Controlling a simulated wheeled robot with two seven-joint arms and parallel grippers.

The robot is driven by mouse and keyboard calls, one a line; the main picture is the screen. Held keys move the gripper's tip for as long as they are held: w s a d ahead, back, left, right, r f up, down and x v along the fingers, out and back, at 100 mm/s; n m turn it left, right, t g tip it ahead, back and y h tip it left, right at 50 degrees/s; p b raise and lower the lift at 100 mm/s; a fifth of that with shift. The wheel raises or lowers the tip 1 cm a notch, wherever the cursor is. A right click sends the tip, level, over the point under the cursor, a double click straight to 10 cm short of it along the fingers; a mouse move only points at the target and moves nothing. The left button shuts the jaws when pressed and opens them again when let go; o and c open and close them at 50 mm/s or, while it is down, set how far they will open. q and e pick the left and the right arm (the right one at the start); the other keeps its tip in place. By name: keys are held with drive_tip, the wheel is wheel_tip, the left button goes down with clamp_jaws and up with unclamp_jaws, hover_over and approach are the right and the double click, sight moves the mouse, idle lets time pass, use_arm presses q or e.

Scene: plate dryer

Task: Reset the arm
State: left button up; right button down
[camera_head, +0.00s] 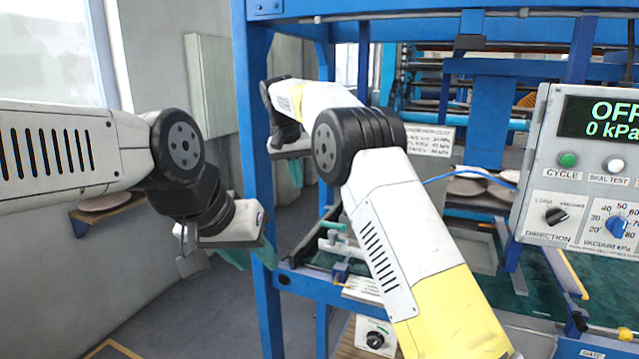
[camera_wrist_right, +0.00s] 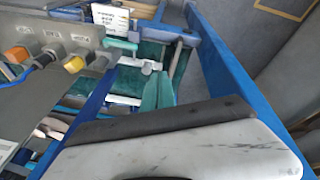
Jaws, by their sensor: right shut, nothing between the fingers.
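My right arm rises from the bottom of the head view and bends back to the left at its black elbow. Its wrist and white gripper housing show behind the blue post; the fingertips are not clear there. In the right wrist view, the teal fingers of my right gripper (camera_wrist_right: 157,92) are together and hold nothing. My left arm comes in from the left edge of the head view. My left gripper (camera_head: 250,256) hangs in front of the blue post, its teal fingers pointing down and apart, with nothing seen between them.
The blue post (camera_head: 257,180) of the machine frame stands close beside both grippers. A grey control box (camera_head: 585,165) reading "OFF 0 kPa" stands at right. A wall shelf (camera_head: 108,211) with a plate is at left.

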drive_tip(key=s+d+r+y, duration=0.2)
drive_tip(key=s+d+r, duration=0.3)
drive_tip(key=s+d, duration=0.4)
drive_tip(key=s+d+r+y, duration=0.1)
drive_tip(key=s+d+r, duration=0.3)
drive_tip(key=s+d, duration=0.55)
drive_tip(key=s+d+f+t, duration=0.1)
drive_tip(key=s+d+f, duration=0.3)
drive_tip(key=s, duration=0.5)
drive_tip(key=s+d+f+t, duration=0.2)
drive_tip(key=s+d+f, duration=0.2)
drive_tip(key=s, duration=0.6)
drive_tip(key=shift+s+d+f+y, duration=0.25)
drive_tip(key=shift+d+f+y, duration=0.05)
drive_tip(key=shift+d+f, duration=0.1)
